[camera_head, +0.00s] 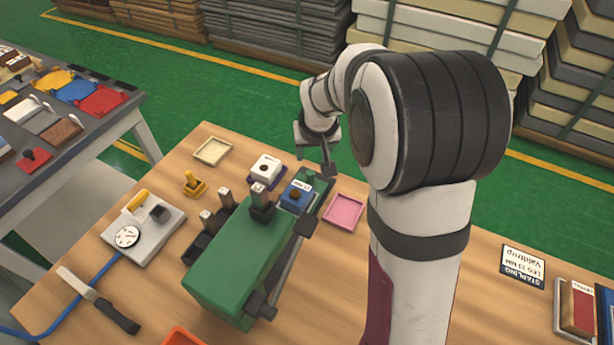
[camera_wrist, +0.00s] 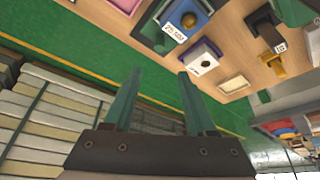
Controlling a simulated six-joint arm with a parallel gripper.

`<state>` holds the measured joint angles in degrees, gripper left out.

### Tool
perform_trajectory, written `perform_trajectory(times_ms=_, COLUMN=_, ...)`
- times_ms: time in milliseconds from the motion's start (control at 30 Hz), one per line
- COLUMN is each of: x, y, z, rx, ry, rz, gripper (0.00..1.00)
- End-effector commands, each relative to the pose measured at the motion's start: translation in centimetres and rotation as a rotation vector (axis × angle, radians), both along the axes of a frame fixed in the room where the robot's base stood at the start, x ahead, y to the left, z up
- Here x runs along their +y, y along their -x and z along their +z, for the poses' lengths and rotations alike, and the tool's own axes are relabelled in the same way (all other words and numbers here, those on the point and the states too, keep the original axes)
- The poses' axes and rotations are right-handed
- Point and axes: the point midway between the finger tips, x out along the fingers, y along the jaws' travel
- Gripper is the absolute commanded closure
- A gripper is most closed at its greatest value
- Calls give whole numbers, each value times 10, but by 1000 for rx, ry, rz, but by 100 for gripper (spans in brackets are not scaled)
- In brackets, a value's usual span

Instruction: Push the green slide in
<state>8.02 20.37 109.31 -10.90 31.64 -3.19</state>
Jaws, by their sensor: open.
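A green machine body (camera_head: 238,262) stands on the wooden table, with a rod along its right side. A dark green slide (camera_head: 321,188) sticks out at its far end, with a blue labelled block (camera_head: 297,194) on it. The slide (camera_wrist: 148,38) and the blue block (camera_wrist: 182,20) also show at the top of the wrist view. My gripper (camera_head: 316,160) is just beyond the far end of the slide, apart from it as far as I can see. In the wrist view my gripper (camera_wrist: 160,73) is open, with nothing between its fingers.
A white block (camera_head: 265,168) on a purple base stands left of the slide. A pink tray (camera_head: 344,212) lies to its right. A yellow fixture (camera_head: 194,184), a cream tray (camera_head: 212,151) and a gauge plate (camera_head: 143,228) are farther left. Mattress stacks (camera_head: 460,32) stand beyond the table.

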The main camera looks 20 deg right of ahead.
Motion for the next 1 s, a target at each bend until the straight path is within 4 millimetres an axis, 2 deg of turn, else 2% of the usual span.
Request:
perform_trajectory(times_ms=300, x=-7, y=-30, z=-84, rx=12, ry=-6, rz=-7, gripper=43)
perform_trajectory(times_ms=500, x=-11, y=-46, z=-122, rx=10, ry=-7, rz=-9, gripper=43)
perform_trajectory(times_ms=700, x=-12, y=-53, z=-139, rx=9, ry=-7, rz=-9, gripper=43)
perform_trajectory(times_ms=1000, x=-12, y=-54, z=-141, rx=9, ry=-7, rz=-10, gripper=45)
